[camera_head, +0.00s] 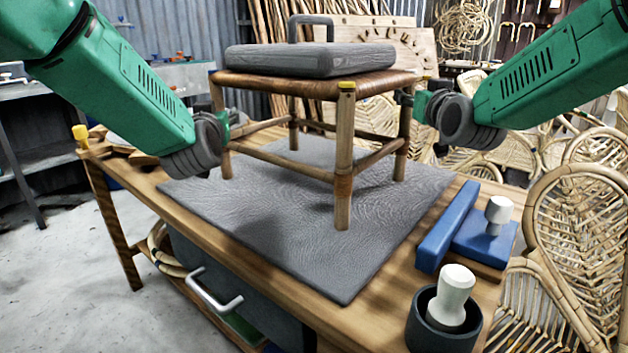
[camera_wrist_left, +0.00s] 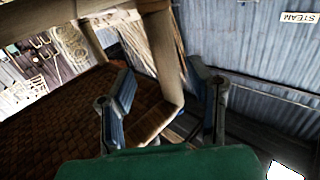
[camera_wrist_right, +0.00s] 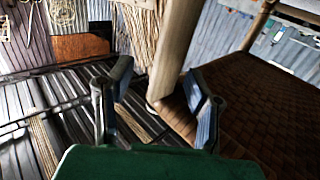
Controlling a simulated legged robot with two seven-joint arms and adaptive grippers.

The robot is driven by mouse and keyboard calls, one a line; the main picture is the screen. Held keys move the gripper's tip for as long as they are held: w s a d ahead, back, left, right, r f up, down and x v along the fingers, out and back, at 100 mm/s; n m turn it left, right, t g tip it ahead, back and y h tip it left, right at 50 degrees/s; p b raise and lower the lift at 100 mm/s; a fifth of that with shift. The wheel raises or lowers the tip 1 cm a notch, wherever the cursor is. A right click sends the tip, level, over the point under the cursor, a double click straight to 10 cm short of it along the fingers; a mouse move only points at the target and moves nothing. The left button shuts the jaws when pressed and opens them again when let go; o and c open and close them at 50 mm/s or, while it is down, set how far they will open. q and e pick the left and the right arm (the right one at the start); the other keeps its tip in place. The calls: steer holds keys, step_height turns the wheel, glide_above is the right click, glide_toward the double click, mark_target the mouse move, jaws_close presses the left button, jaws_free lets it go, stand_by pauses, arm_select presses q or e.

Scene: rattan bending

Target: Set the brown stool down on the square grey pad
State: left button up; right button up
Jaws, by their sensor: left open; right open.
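The brown stool (camera_head: 268,84) has a woven seat and rattan legs. It stands upright over the square grey pad (camera_head: 270,235), and its visible leg ends appear to rest on it. My left gripper (camera_head: 226,122) is beside the stool's left leg; in the left wrist view its fingers (camera_wrist_left: 168,95) are spread, with a leg (camera_wrist_left: 162,50) between them. My right gripper (camera_head: 412,98) is at the right leg; in the right wrist view its fingers (camera_wrist_right: 160,90) are apart around a leg (camera_wrist_right: 177,45). Fingertip contact cannot be told.
A grey slab with a handle (camera_head: 300,61) lies on the seat. A blue block tool (camera_head: 447,228) and a dark cup with a pale knob (camera_head: 444,320) stand at the table's right edge. Rattan chair frames (camera_head: 580,210) stand behind at the right.

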steer(key=shift+a+r, duration=0.15)
steer(key=shift+a, duration=0.55)
arm_select(q)
steer(key=s+d, duration=0.2)
steer(key=s, duration=0.7)
steer(key=s+a, duration=0.3)
steer(key=a, duration=0.2)
steer(key=shift+s+a, duration=0.4)
arm_select(e)
steer(key=s+d, duration=0.3)
steer(key=s, duration=0.8)
steer(key=shift+s+f, duration=0.2)
steer(key=shift+s, duration=0.2)
steer(key=shift+d, duration=0.15)
